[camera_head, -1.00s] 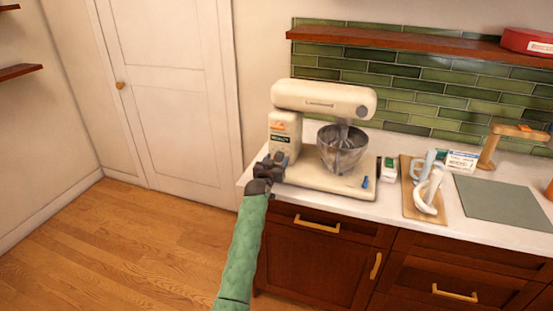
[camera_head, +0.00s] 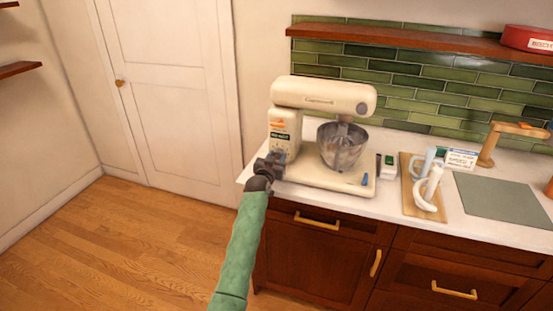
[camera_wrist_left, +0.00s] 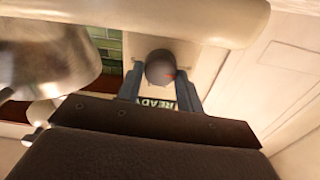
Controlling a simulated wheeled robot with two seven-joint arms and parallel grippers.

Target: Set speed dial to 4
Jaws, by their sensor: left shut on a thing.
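The cream stand mixer (camera_head: 320,95) stands on the counter with a steel bowl (camera_head: 341,150) under its head. My left gripper (camera_head: 277,158) is at the lower front of the mixer's column and covers the speed dial in the head view. A "READY" label (camera_wrist_left: 157,103) shows partly between the fingers. The dial's numbers cannot be read. My right gripper is out of view.
A small white and green box (camera_head: 388,167), a wooden board (camera_head: 423,190) with pale handled items, and a grey-green mat (camera_head: 502,197) lie right of the mixer. A wooden shelf (camera_head: 400,38) runs above. The floor (camera_head: 130,245) to the left is clear.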

